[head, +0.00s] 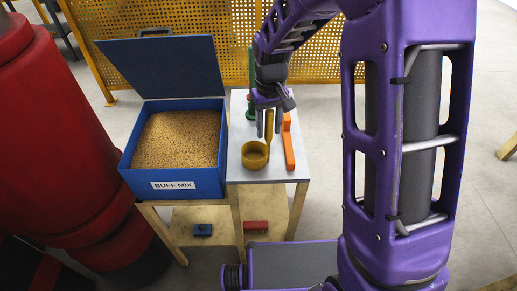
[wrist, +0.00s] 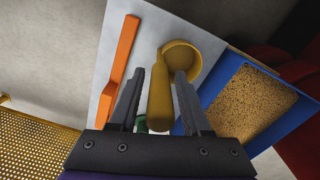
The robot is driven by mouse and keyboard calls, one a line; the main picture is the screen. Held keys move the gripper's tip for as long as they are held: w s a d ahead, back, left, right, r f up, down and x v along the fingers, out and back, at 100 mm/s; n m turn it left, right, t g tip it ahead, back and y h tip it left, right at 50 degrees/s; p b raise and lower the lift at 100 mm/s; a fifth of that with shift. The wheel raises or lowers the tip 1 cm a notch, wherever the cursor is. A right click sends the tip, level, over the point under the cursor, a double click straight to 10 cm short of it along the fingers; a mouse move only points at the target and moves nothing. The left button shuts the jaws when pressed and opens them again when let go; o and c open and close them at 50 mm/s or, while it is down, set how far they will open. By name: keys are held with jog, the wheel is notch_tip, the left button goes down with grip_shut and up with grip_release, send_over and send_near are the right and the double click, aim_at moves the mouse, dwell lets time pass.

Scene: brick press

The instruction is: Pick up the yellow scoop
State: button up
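The yellow scoop (head: 255,155) stands on the grey top of the small table, its round cup toward the front and its handle rising behind. In the wrist view the scoop (wrist: 182,58) has its handle pointing toward my gripper. My gripper (head: 268,127) is over the table, pointing down at the handle. In the wrist view the fingers of my gripper (wrist: 168,72) are apart, with the handle between them. I cannot tell whether either finger touches it.
An orange tool (head: 288,143) lies close to the right of the scoop. A green post-like object (head: 251,85) stands behind. A blue open bin (head: 208,183) labelled "BUFF MIX", filled with tan grains, adjoins the table on the left. A yellow perforated fence (head: 220,35) stands behind.

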aim_at(269, 110)
grip_shut()
notch_tip(269, 110, up, 10)
jog(key=shift+r+p, duration=0.1)
jog(key=shift+p, duration=0.3)
jog(key=shift+c, duration=1.6)
grip_release()
grip_shut()
